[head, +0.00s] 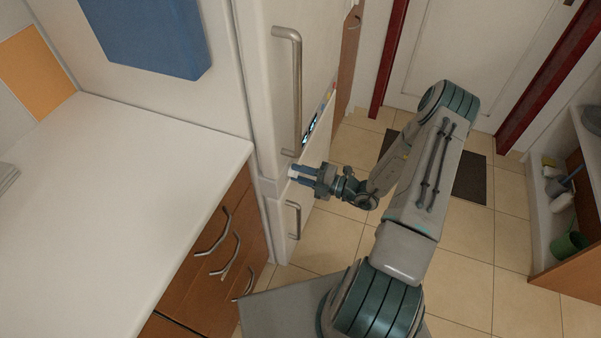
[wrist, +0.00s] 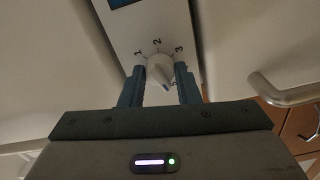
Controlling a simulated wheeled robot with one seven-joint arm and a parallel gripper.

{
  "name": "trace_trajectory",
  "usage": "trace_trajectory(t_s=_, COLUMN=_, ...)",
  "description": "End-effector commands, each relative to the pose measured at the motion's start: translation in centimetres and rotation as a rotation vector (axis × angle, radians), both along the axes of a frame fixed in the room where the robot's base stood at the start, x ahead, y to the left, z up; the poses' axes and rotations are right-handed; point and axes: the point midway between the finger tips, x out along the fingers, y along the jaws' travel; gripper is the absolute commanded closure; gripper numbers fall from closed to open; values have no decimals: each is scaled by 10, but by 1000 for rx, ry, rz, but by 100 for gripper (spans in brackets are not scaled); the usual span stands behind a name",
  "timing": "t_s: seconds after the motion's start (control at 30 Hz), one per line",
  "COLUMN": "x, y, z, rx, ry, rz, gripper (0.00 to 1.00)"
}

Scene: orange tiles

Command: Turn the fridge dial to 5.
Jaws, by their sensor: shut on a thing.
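The fridge (head: 285,85) is the tall white unit with a long upper handle and a short lower one. Its dial (wrist: 158,70) is a small pale knob on a light panel (wrist: 160,30), with printed 1, 2 and 3 around its upper side. A dark mark shows on the knob's lower right; the numbers lower down are hidden or unclear, so I cannot tell the exact setting. My gripper (head: 294,174) is at the fridge front between the two handles. In the wrist view my gripper (wrist: 160,88) has one blue finger on each side of the dial, shut on it.
The long upper handle (head: 296,90) and short lower handle (head: 294,220) stick out near my gripper. A white counter (head: 110,200) with wooden drawers (head: 210,260) stands at left. Tiled floor (head: 325,240) is open at right, with a dark mat (head: 470,178) by the door.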

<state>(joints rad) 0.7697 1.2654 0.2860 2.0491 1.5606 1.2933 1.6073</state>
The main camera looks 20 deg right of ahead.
Motion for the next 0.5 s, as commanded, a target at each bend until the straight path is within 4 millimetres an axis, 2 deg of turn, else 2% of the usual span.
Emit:
trace_trajectory(t_s=0.33, x=0, y=0, z=-1, rx=1, ry=3, rz=-1, gripper=94)
trace_trajectory(t_s=0.37, x=0, y=0, z=-1, rx=1, ry=3, rz=-1, gripper=63)
trace_trajectory(t_s=0.4, x=0, y=0, z=-1, rx=1, ry=3, rz=-1, gripper=52)
trace_trajectory(t_s=0.5, x=0, y=0, z=0, rx=1, ry=2, rz=-1, gripper=49)
